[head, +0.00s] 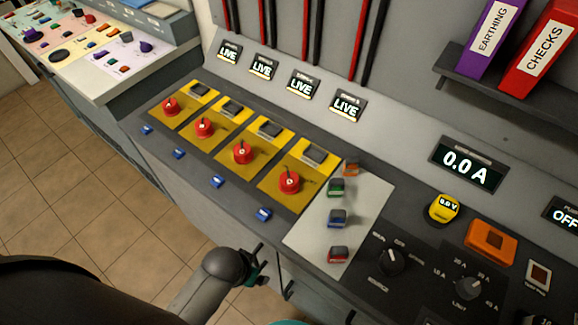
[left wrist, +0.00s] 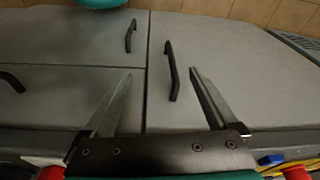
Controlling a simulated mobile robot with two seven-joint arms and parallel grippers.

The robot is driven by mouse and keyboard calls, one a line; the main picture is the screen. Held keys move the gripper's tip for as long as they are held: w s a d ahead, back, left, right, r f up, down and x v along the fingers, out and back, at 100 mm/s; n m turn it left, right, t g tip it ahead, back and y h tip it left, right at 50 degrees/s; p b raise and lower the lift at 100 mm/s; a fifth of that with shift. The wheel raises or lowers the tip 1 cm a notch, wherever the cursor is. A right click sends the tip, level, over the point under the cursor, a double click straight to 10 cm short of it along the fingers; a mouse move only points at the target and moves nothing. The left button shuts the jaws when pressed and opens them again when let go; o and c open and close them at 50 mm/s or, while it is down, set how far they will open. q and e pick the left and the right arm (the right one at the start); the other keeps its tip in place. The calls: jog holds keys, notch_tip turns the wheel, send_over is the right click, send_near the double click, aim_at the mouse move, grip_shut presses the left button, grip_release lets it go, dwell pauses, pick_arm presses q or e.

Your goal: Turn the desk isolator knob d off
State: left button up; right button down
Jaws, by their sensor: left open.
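Several red isolator knobs stand in a row on yellow plates on the desk. The rightmost one (head: 289,181) sits on the plate nearest the grey panel, and its neighbour (head: 242,151) is to its left. The knob letters are too small to read, so I cannot tell for sure which is d. The displays behind the row, such as the rightmost (head: 347,105), read LIVE. My left gripper (head: 255,265) is in front of the desk, below the rightmost knob and apart from it. In the left wrist view my left gripper (left wrist: 160,72) is open and empty, facing cabinet doors. My right gripper is out of view.
Black cabinet handles (left wrist: 171,71) are close ahead of the left fingers. A light panel (head: 318,230) with small coloured switches lies right of the knobs. Blue tags (head: 264,214) line the front edge. Tiled floor (head: 80,190) is open at left.

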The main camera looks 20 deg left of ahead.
pick_arm(q)
jog(key=w+r+n+p, duration=0.25)
jog(key=w+r, duration=0.25)
jog(key=r, duration=0.5)
notch_tip(320, 180, up, 15)
jog(key=n+g+p, duration=0.2)
jog(key=n+p, duration=0.1)
jog(key=n, duration=0.8)
send_over(289, 179)
notch_tip(289, 179, down, 15)
jog(key=b, duration=0.3)
jog(key=shift+f, duration=0.15)
jog(key=c, duration=1.4)
jog(key=shift+o, duration=0.2)
